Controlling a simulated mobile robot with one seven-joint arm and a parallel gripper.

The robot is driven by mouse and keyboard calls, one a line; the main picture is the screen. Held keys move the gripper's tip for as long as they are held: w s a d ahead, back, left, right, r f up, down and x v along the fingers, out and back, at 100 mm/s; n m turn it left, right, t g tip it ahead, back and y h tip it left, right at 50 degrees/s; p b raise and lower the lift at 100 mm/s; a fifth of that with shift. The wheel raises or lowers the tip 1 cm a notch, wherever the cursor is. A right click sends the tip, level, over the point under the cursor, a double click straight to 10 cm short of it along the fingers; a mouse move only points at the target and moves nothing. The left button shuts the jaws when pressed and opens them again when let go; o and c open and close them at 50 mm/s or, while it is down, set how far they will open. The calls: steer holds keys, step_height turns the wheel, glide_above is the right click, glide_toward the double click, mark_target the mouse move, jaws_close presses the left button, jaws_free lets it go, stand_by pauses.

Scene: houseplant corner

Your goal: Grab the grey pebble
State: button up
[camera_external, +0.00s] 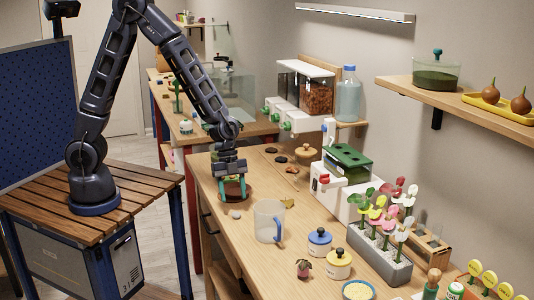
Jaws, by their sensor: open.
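A small pale grey pebble (235,214) lies on the wooden workbench, just in front of a round terracotta dish (249,197). My gripper (233,198) points down over the dish, behind the pebble, with its two teal fingers spread apart. I see nothing held between the fingers. Whether the fingertips touch the dish I cannot tell. The inside of the dish is partly hidden by my gripper.
A clear jug (268,221) with a blue handle stands right of the pebble. A yellowish leaf-like piece (288,203) lies behind the jug. Several dark stones (281,159) lie farther back. Lidded pots (319,242) and a flower planter (379,257) stand to the right.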

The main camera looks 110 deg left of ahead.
mark_target(236, 216)
steer(key=shift+x, duration=2.6)
steer(key=shift+a, duration=0.1)
steer(key=c, duration=1)
